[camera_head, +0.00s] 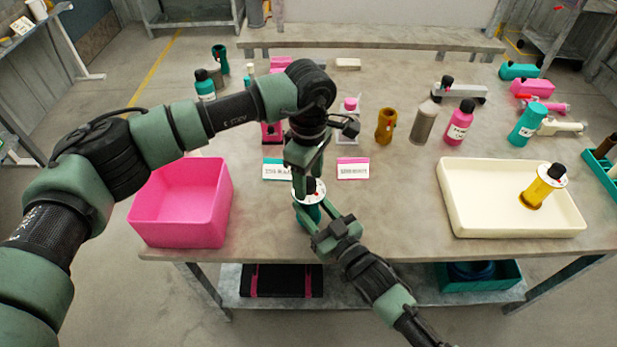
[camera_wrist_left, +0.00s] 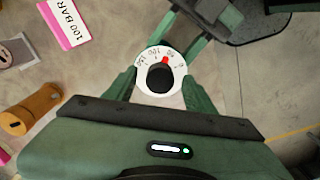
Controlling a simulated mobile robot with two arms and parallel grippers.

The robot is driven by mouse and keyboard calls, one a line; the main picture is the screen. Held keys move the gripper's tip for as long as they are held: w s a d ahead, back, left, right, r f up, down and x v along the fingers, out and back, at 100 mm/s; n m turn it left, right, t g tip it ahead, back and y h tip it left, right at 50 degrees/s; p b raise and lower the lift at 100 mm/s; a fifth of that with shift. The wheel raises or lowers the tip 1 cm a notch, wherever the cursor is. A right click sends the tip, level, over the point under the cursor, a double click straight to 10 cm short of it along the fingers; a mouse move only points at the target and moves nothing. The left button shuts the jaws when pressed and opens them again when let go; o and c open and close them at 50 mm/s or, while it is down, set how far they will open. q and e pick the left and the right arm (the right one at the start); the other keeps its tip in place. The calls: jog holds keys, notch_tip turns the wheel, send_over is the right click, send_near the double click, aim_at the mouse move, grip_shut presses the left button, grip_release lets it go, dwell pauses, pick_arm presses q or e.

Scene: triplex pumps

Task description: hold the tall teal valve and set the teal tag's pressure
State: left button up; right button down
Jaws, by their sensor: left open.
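The tall teal valve (camera_head: 312,213) stands upright near the table's front edge, topped by a white dial with a black knob.
A pink-edged tag (camera_head: 352,168) lies right of the teal tag and reads 100 BAR in the left wrist view. A pink bin (camera_head: 180,205) stands left. A cream tray (camera_head: 480,222) with a yellow valve (camera_head: 537,190) stands right. Bottles and a brown valve (camera_head: 386,125) stand behind.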

pick_arm(q)
jog(key=shift+f, duration=0.1)
grip_shut()
jog(key=shift+n, duration=0.4)
jog(key=n, duration=0.6)
jog(key=shift+n, duration=0.3)
jog(key=n, duration=0.6)
jog(key=shift+n, duration=0.3)
pick_arm(e)
jog(key=shift+f, duration=0.1)
